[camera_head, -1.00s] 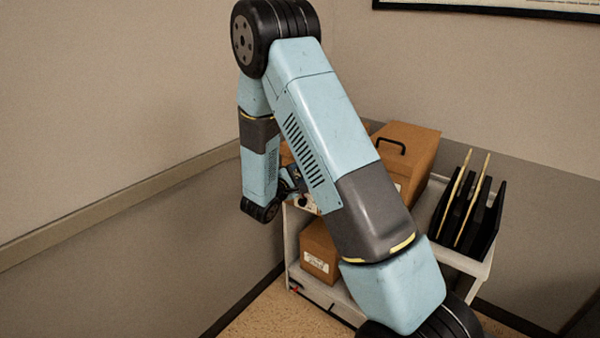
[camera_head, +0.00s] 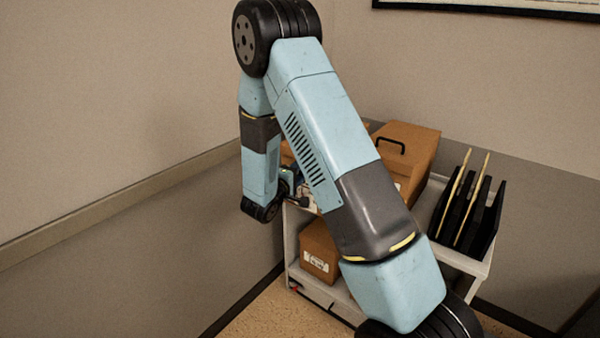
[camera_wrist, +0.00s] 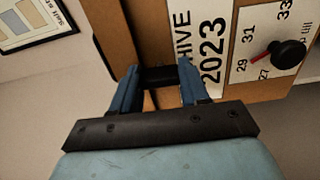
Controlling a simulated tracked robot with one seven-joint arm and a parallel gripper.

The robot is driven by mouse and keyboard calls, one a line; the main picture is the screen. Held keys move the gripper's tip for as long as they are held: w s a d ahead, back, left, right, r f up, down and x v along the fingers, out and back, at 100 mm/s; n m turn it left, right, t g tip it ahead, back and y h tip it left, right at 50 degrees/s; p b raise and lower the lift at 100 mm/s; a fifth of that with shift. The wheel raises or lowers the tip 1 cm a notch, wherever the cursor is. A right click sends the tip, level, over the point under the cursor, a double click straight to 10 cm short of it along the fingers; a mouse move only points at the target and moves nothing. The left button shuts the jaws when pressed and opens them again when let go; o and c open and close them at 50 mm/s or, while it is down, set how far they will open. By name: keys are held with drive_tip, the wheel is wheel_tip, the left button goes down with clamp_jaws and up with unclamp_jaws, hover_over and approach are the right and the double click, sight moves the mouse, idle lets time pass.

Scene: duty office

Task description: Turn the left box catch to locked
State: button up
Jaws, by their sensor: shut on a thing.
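In the wrist view, my gripper (camera_wrist: 158,86) has its two blue fingers closed on a small dark piece (camera_wrist: 158,76), apparently the catch, at the front of a brown box (camera_wrist: 145,30). The fingers hide much of it, so its turned position cannot be read. The box has a white label (camera_wrist: 210,45) reading "...HIVE 2023", seen sideways. In the head view, my arm hides most of the left box, and my gripper (camera_head: 296,190) shows only in part at the cart's left side.
In the wrist view, a black knob (camera_wrist: 287,55) with a red pointer sits on a numbered white plate. In the head view, a brown box with handle (camera_head: 415,145) and a black file rack (camera_head: 470,210) stand on the cart. A lower-shelf box (camera_head: 318,245) is below; walls are close.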

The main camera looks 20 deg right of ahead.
drive_tip(key=shift+s+d+f, duration=0.15)
drive_tip(key=shift+f, duration=0.1)
drive_tip(key=o, duration=0.7)
drive_tip(key=shift+c, duration=0.2)
drive_tip(key=o, duration=0.4)
drive_tip(key=shift+r, duration=0.1)
drive_tip(key=v, duration=1.3)
drive_tip(key=shift+a, duration=0.4)
drive_tip(key=shift+s, duration=0.1)
